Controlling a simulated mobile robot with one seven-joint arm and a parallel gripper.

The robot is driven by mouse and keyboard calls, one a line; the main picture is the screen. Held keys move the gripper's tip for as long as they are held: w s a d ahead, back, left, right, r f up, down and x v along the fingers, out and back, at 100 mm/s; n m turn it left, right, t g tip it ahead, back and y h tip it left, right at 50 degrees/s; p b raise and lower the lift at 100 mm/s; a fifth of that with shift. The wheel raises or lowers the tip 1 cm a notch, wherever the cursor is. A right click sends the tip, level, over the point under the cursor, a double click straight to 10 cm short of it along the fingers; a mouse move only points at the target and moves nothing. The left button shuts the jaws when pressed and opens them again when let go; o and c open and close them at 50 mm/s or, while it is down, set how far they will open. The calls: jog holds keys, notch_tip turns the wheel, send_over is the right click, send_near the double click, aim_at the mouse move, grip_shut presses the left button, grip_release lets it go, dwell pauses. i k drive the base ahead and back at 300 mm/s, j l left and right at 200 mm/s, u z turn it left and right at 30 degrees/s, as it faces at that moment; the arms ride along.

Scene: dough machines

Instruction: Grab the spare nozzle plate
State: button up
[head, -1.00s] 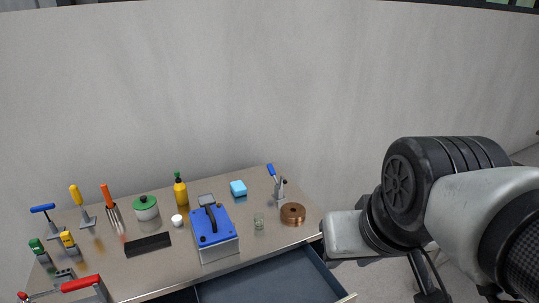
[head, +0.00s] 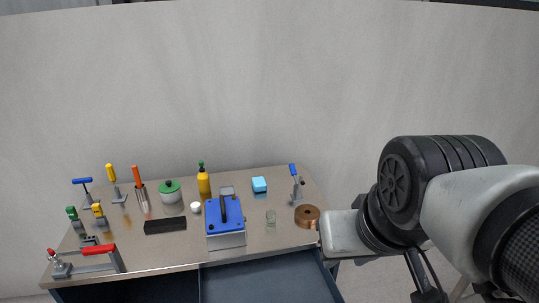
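A round copper-coloured disc with a hole in its middle (head: 307,216), which looks like the nozzle plate, lies near the right end of the bench top. It sits just left of a pale block-shaped part of my arm, with a small part of its right side close to it in the picture. No gripper fingers show in the head view, so I cannot see whether they are open or shut. Nothing is seen holding the disc.
The metal bench (head: 140,258) has an open, empty-looking drawer (head: 270,283) at its front. A blue machine (head: 225,216), a glass (head: 270,218) and a blue-handled lever tool (head: 297,186) stand near the disc. A red-handled clamp (head: 90,258) and several tools crowd the left.

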aim_at(307, 214)
jog(key=l+u, duration=0.25)
jog(key=l, duration=0.3)
jog(key=l+u, duration=0.3)
jog(key=l, duration=0.2)
jog(key=l+u, duration=0.35)
jog(key=l, duration=0.15)
jog(key=k+l+u, duration=0.1)
jog(key=l+u, duration=0.2)
jog(key=l, duration=0.25)
jog(key=l+u, duration=0.75)
jog(key=l, duration=0.25)
jog(key=l+u, duration=0.8)
jog(key=l, duration=0.2)
jog(key=l+u, duration=0.25)
jog(key=l, duration=0.25)
jog(key=l+u, duration=0.25)
jog(key=l, duration=0.3)
jog(key=l+u, duration=0.1)
jog(key=l, duration=0.65)
jog(key=i, duration=0.05)
